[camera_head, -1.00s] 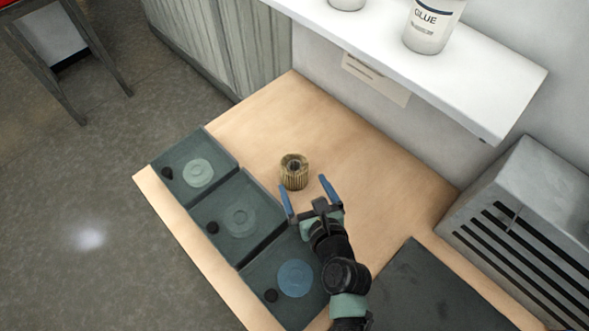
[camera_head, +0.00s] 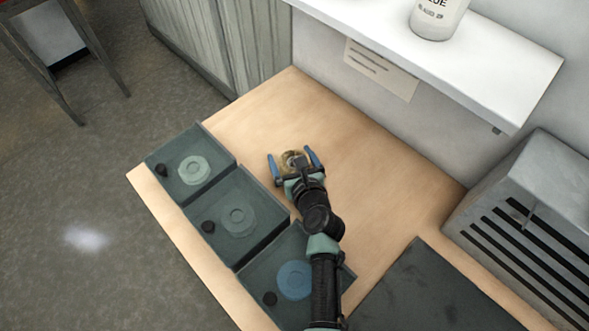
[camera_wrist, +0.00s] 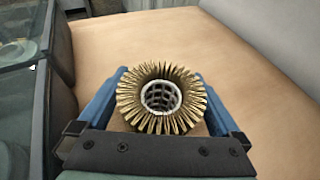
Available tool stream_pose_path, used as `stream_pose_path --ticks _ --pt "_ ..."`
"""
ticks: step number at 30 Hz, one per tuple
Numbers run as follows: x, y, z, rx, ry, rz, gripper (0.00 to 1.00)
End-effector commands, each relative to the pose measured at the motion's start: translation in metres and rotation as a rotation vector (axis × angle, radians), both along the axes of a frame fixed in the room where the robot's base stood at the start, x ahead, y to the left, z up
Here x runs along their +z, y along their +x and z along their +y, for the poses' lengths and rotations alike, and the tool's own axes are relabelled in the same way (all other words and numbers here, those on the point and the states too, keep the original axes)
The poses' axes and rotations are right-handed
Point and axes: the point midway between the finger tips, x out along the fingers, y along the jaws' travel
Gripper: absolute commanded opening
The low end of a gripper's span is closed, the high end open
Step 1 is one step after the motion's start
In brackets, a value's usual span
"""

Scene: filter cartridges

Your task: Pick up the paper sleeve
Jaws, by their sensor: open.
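The paper sleeve (camera_head: 293,157) is a tan, pleated ring standing upright on the wooden table. In the wrist view the sleeve (camera_wrist: 160,97) shows from above, with its pleats fanned out around a pale mesh core. My gripper (camera_head: 293,160) is open, with its blue fingers on either side of the sleeve. In the wrist view the fingers of my gripper (camera_wrist: 160,100) flank the sleeve to left and right. I cannot tell whether either finger touches it. In the head view my gripper's body hides part of the sleeve.
Three dark green trays with round discs line the left table edge: far (camera_head: 222,165), middle (camera_head: 262,203) and near (camera_head: 318,255). A white shelf (camera_head: 480,75) overhangs the back. A grey vented box (camera_head: 520,200) stands right, near a dark mat (camera_head: 420,290). The table's middle is clear.

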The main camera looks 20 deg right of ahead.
Motion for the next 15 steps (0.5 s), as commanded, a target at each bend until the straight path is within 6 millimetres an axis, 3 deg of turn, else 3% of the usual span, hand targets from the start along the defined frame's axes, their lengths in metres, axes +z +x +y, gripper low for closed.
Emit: stream_pose_path --ticks 6,15 --pt "0.0 0.0004 -0.0004 0.0 -0.001 0.001 1.0" --pt "0.0001 0.0003 -0.0002 0.0 -0.001 0.0 0.48"
